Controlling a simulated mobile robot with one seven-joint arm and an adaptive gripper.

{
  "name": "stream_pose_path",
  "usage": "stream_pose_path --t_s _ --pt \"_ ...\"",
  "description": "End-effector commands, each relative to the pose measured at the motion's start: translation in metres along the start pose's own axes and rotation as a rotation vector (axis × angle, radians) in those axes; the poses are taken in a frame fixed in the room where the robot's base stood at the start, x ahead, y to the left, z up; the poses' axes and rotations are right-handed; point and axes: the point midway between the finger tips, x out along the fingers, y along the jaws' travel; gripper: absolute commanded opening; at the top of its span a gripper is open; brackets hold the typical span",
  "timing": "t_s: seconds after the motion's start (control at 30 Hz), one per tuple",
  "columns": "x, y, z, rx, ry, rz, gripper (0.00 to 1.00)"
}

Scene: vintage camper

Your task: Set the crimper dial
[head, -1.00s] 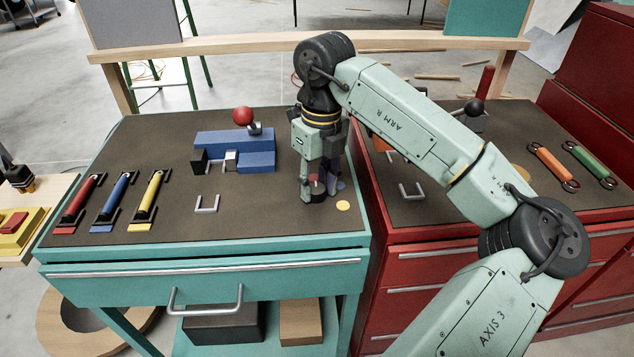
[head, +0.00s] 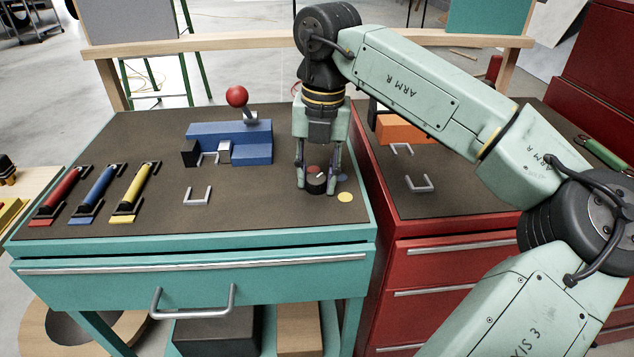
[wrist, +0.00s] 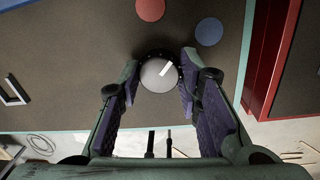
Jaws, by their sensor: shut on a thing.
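The dial (head: 317,185) is a dark round knob with a lighter top and a white pointer mark. It sits at the right part of the teal bench top. In the wrist view the dial (wrist: 152,80) shows its pointer aimed up and right, roughly towards the blue dot (wrist: 209,32). A red dot (wrist: 150,9) lies straight above it there. A yellow dot (head: 345,197) lies to its right in the head view. My gripper (head: 317,187) points down with one finger on each side of the dial, shut on it.
A blue block device (head: 230,135) with a red-ball lever (head: 237,97) stands left of my gripper. Red, blue and yellow handled bars (head: 131,190) lie at the left. A red cabinet (head: 455,255) with an orange block (head: 405,129) adjoins at right. The bench front is clear.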

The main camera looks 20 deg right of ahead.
Motion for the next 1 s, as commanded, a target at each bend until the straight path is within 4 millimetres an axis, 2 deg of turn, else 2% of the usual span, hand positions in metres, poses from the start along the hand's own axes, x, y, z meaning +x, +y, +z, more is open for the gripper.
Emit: stream_pose_path --t_s 0.4,1.0 --pt "0.0011 -0.0004 -0.0001 0.245 -0.016 -0.001 0.04" --pt "-0.0002 -0.0001 -0.0004 0.302 -0.018 0.001 0.04"
